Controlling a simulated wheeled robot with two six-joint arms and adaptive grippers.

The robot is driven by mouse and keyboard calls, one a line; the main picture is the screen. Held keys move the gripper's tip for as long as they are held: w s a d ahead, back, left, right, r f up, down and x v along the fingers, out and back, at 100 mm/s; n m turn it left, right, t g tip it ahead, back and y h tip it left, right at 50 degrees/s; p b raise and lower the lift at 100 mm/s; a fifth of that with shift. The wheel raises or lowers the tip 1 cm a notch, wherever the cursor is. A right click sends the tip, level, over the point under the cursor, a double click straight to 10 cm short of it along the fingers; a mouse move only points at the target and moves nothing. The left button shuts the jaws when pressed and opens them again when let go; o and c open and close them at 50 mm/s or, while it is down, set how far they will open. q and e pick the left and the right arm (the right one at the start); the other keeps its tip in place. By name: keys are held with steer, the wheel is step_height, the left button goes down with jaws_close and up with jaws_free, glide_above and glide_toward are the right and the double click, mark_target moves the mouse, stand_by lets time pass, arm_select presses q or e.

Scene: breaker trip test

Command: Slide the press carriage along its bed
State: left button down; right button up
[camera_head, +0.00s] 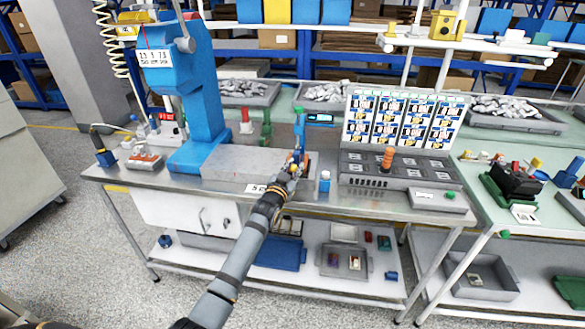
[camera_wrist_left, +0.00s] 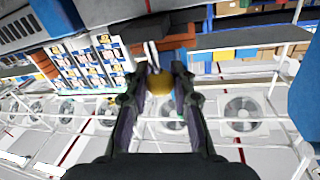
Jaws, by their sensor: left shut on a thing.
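The blue press (camera_head: 203,95) with a small display stands at the left of the steel bench in the head view. Its grey bed (camera_head: 235,165) runs right from the press foot. My left gripper (camera_head: 297,162) is at the right end of this bed. In the left wrist view, the left gripper (camera_wrist_left: 159,75) has its fingers on either side of a round yellow knob (camera_wrist_left: 160,84), shut on it. The knob seems to belong to the carriage, but the gripper and arm hide most of that spot, so I cannot make out the carriage body. My right gripper is not in view.
Right of the gripper, a small blue-and-white bottle (camera_head: 324,182) stands close by, then a grey panel (camera_head: 390,170) with an orange stack (camera_head: 387,159) and a sloped card board (camera_head: 403,120). Green and red clamps stand behind the bed. The bench's front edge (camera_head: 240,198) is near.

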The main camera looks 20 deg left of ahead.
arm_select(q)
steer(key=shift+f, duration=0.2)
steer(key=c, duration=1.3)
jaws_free()
steer(key=shift+d, duration=0.2)
steer(key=shift+o, duration=1)
steer(key=shift+d, duration=0.1)
steer(key=shift+r, duration=0.1)
steer(key=shift+s, duration=0.2)
steer(key=s, duration=1.1)
steer(key=shift+s+d, duration=0.2)
steer(key=shift+s, duration=0.1)
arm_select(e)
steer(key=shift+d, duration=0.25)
